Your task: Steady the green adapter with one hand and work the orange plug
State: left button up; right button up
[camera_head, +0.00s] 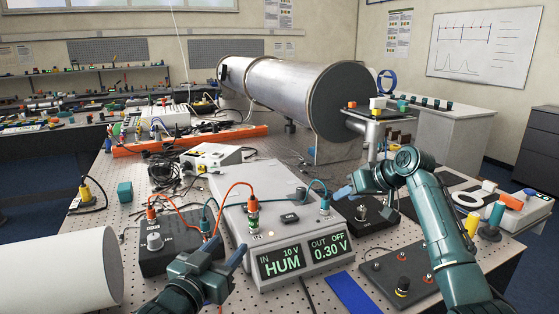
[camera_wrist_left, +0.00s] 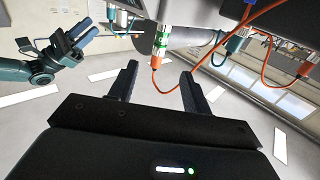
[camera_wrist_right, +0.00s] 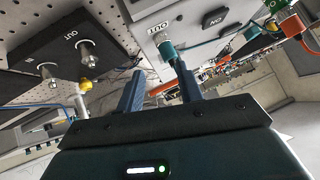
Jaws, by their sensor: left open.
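The green adapter (camera_head: 253,207) stands upright on the top of the grey test box (camera_head: 285,232), and the orange plug (camera_head: 251,190) sits on its upper end with an orange cable. In the left wrist view the green adapter (camera_wrist_left: 161,41) and orange plug (camera_wrist_left: 156,62) show beyond my fingers, in line with the gap. My left gripper (camera_head: 226,246) is open and empty, in front of the box, apart from the adapter. My right gripper (camera_head: 345,187) is open and empty right of the box, near the teal plug (camera_head: 324,206). That teal plug also shows by one finger in the right wrist view (camera_wrist_right: 168,51).
The box display reads IN 10 V HUM, OUT OFF 0.30 V. A blue strip (camera_head: 350,293) lies in front. A large metal cylinder (camera_head: 290,92) is behind. Orange and teal cables arch over the box.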

aim_at(251, 219)
pick_arm(q)
jog(key=x, duration=1.3)
jog(key=shift+w, duration=0.1)
pick_arm(e)
jog(key=s+a+r+n+g, duration=0.2)
jog(key=a+r+n, duration=0.3)
jog(key=a, duration=0.4)
jog(key=s+a+r+n+g, duration=0.2)
jog(key=a+r, duration=0.4)
jog(key=a, duration=0.3)
jog(key=n+g, duration=0.1)
jog(key=n, duration=0.1)
jog(key=shift+a+r+n, duration=0.15)
jog(key=shift+a+n, duration=0.15)
jog(key=shift+n, duration=0.1)
